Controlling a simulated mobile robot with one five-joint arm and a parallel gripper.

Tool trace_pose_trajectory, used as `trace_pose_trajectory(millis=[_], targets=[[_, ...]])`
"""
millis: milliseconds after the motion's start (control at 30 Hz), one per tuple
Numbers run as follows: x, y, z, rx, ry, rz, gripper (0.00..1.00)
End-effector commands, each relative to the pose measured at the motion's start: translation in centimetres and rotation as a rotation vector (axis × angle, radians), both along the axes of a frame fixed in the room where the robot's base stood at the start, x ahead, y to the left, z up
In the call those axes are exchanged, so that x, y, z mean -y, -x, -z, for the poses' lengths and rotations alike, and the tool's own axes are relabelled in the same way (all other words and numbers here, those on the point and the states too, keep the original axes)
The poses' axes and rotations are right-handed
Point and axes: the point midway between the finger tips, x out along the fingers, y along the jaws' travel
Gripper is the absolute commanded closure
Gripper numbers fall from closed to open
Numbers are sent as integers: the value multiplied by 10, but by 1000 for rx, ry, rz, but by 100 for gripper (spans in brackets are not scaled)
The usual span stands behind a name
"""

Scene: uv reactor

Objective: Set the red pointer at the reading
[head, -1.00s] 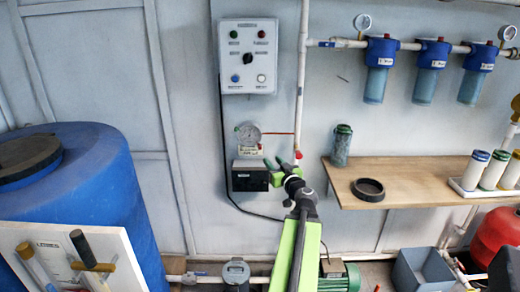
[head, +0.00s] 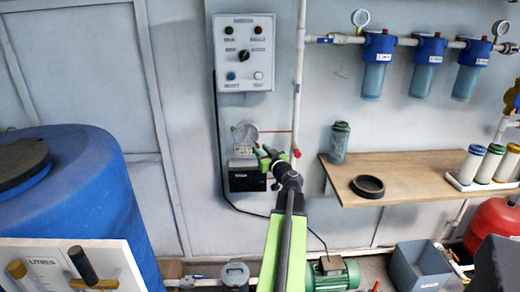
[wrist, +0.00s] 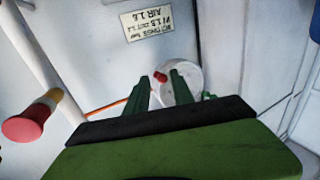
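The round pale gauge (head: 244,132) is on the wall below the control box, and its face shows no readable scale. In the wrist view the gauge (wrist: 190,84) is partly hidden behind my fingers, with a small red knob-like part (wrist: 160,76) showing between the fingertips. I cannot make out the pointer's reading. My gripper (head: 261,151) is just right of and below the gauge. In the wrist view its two green fingers (wrist: 161,82) stand apart, with nothing visibly gripped. A label (wrist: 147,20) appears upside down, with a line like "AIR 1.6"; it sits below the gauge in the head view (head: 243,150).
A black box (head: 246,179) is under the label. A white pipe (head: 299,90) with a red end (wrist: 25,124) runs right of the gauge. The control box (head: 243,55) is above. A wooden shelf (head: 420,185) is at the right, a blue tank (head: 90,180) at the left.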

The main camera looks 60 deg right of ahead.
Motion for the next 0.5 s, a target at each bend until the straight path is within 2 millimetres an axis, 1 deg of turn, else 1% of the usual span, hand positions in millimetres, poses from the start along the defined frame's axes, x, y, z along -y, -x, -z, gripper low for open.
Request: trace_pose_trajectory(millis=[33,200,500], targets=[[-1,-1,0,0,0,-2,79],[-4,-4,0,0,0,-6,100],[-6,-7,0,0,0,-10,100]])
